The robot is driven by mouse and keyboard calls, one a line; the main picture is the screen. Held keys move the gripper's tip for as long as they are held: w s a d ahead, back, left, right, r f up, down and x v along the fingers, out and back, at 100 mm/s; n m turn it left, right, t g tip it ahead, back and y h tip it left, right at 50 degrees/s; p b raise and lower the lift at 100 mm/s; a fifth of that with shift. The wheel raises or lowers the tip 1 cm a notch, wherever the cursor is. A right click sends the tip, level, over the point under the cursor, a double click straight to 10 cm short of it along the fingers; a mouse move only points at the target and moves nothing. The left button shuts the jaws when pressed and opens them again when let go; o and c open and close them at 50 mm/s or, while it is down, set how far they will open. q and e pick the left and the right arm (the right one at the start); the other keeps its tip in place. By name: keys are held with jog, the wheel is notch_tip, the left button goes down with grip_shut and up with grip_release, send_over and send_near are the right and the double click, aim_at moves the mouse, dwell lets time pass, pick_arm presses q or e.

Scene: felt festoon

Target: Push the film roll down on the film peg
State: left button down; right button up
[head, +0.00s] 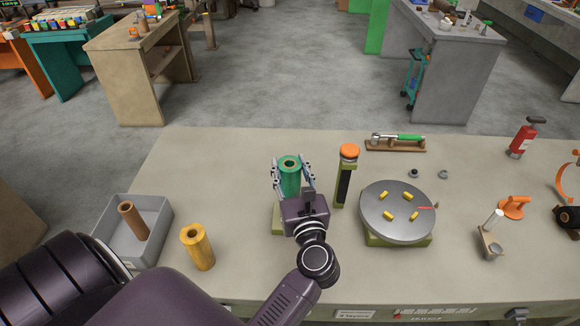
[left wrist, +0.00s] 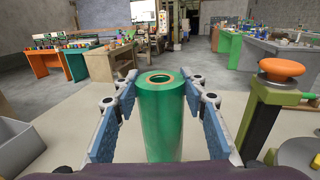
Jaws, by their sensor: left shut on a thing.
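The green film roll (head: 290,176) stands upright between the fingers of my left gripper (head: 293,182), which is shut on its sides. In the left wrist view the roll (left wrist: 161,120) shows its brown core with a dark hole at the top. My right gripper is not in view.
A yellow roll (head: 198,247) stands at the left, beside a grey bin (head: 163,229) holding a brown tube (head: 132,220). A round turntable (head: 379,208) with several yellow pieces is to the right. A green-handled tool (head: 408,137) lies behind. The bench's back left is clear.

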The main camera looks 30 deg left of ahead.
aim_at(291, 195)
pick_arm(q)
jog(key=shift+b, duration=0.3)
dwell(1.0)
jog(key=shift+f, duration=0.2)
jog(key=shift+f+b, duration=1.5)
jog(key=shift+b, duration=0.15)
jog(key=shift+s+f+b, duration=0.1)
jog(key=shift+f+b, duration=1.85)
jog(key=shift+f, duration=0.05)
jog(key=c, duration=1.7)
grip_release()
jog(key=o, duration=0.6)
jog(key=shift+a+f, duration=0.1)
jog(key=shift+a, duration=0.05)
